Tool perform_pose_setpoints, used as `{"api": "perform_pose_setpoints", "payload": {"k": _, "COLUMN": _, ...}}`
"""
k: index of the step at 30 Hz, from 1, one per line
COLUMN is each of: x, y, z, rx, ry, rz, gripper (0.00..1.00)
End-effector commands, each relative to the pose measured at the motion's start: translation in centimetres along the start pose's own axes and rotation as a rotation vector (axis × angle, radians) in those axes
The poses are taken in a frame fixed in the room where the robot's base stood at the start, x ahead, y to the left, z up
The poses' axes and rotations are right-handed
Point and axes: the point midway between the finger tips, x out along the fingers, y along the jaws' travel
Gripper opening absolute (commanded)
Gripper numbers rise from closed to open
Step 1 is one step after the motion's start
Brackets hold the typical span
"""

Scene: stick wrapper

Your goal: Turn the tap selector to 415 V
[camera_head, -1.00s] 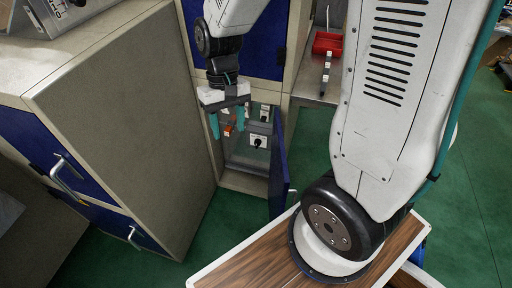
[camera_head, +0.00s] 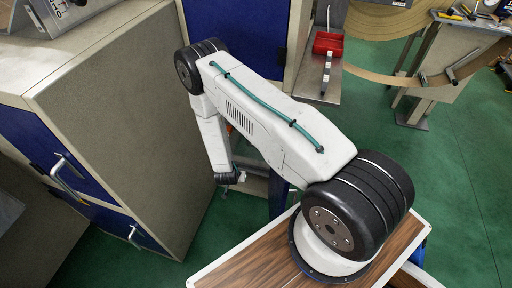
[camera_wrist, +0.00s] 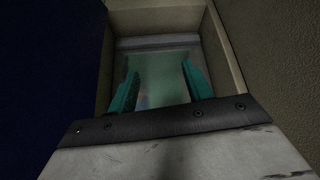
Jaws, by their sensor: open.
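The tap selector is not seen in either current view; my arm covers most of the open cabinet compartment in the head view. In the wrist view my gripper (camera_wrist: 161,82) shows two teal fingers spread apart with nothing between them. They point into a beige-framed compartment (camera_wrist: 217,45) with a grey ledge (camera_wrist: 155,41) across it. A dim, pale greenish surface lies beyond the fingers; I cannot tell what it is. In the head view the gripper's fingers are hidden, and only my dark wrist shows low in front of the compartment.
The compartment's blue door (camera_head: 278,197) stands open, mostly behind my arm. A large beige cabinet (camera_head: 125,130) with blue drawers is close on the left.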

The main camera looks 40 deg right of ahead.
Motion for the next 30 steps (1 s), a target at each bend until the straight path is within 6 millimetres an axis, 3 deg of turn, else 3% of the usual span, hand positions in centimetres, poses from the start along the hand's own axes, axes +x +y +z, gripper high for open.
{"api": "perform_pose_setpoints", "payload": {"k": 2, "x": 3.0, "y": 2.8, "z": 0.9, "rx": 0.031, "ry": 0.163, "rz": 0.055, "gripper": 0.5}}
{"api": "perform_pose_setpoints", "payload": {"k": 5, "x": 4.2, "y": 5.3, "z": -0.6, "rx": 0.068, "ry": 0.412, "rz": 0.105, "gripper": 0.5}}
{"api": "perform_pose_setpoints", "payload": {"k": 8, "x": 3.3, "y": 6.5, "z": -3.0, "rx": 0.096, "ry": 0.641, "rz": 0.134, "gripper": 0.5}}
{"api": "perform_pose_setpoints", "payload": {"k": 13, "x": 0.2, "y": 6.6, "z": -6.7, "rx": 0.122, "ry": 0.917, "rz": 0.15, "gripper": 0.5}}
{"api": "perform_pose_setpoints", "payload": {"k": 19, "x": -1.2, "y": 6.6, "z": -8.6, "rx": 0.128, "ry": 1.023, "rz": 0.147, "gripper": 0.5}}
{"api": "perform_pose_setpoints", "payload": {"k": 30, "x": 1.6, "y": 7.6, "z": -13.3, "rx": 0.129, "ry": 1.024, "rz": 0.146, "gripper": 0.5}}
